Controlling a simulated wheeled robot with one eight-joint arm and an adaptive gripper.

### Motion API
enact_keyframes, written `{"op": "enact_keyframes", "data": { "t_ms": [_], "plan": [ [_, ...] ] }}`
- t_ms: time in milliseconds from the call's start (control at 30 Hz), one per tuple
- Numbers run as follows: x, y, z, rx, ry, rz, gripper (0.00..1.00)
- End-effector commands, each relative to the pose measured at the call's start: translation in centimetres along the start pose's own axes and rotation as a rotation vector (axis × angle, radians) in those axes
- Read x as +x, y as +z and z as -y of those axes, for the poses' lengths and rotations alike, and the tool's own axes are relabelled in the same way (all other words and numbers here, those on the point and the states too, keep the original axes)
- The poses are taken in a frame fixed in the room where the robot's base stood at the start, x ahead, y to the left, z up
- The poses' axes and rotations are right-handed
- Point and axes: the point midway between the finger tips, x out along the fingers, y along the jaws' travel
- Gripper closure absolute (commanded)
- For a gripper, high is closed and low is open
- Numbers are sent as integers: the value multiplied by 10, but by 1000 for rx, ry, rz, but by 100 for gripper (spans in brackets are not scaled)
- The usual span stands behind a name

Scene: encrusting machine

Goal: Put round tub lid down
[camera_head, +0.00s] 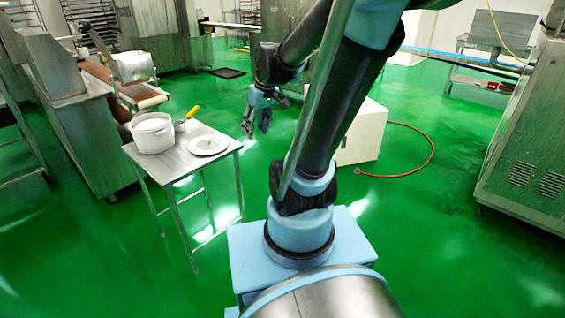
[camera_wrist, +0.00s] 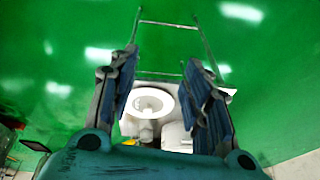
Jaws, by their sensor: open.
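The round white tub lid (camera_head: 209,144) lies flat on a small metal table (camera_head: 172,170), near its right edge. It also shows in the wrist view (camera_wrist: 149,102), seen from above between my fingers but well beyond them. The white round tub (camera_head: 152,133) stands upright at the left on the same table, and in the wrist view (camera_wrist: 176,136) it sits beside the lid. My gripper (camera_head: 257,121) is open and empty, in the air to the right of the table, apart from the lid. In the wrist view my gripper's fingers (camera_wrist: 166,85) are spread wide.
A small metal container (camera_head: 180,127) and a yellow-handled tool (camera_head: 192,112) are at the table's back, between tub and lid. A white box (camera_head: 360,135) stands on the floor to the right, near a red hose (camera_head: 432,150). Machines line both sides. Green floor around the table is open.

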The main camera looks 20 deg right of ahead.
Motion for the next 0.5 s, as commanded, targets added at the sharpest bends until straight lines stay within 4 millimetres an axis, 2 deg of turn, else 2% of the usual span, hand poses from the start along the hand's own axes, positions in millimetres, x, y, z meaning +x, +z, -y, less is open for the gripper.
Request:
{"op": "enact_keyframes", "data": {
  "t_ms": [33, 100, 500],
  "plan": [
    [-1, 16, 2, 32, 12, 7, 56],
    [-2, 34, 4, 81, 31, 16, 56],
    [8, 132, 11, 349, 140, 55, 56]
  ]
}}
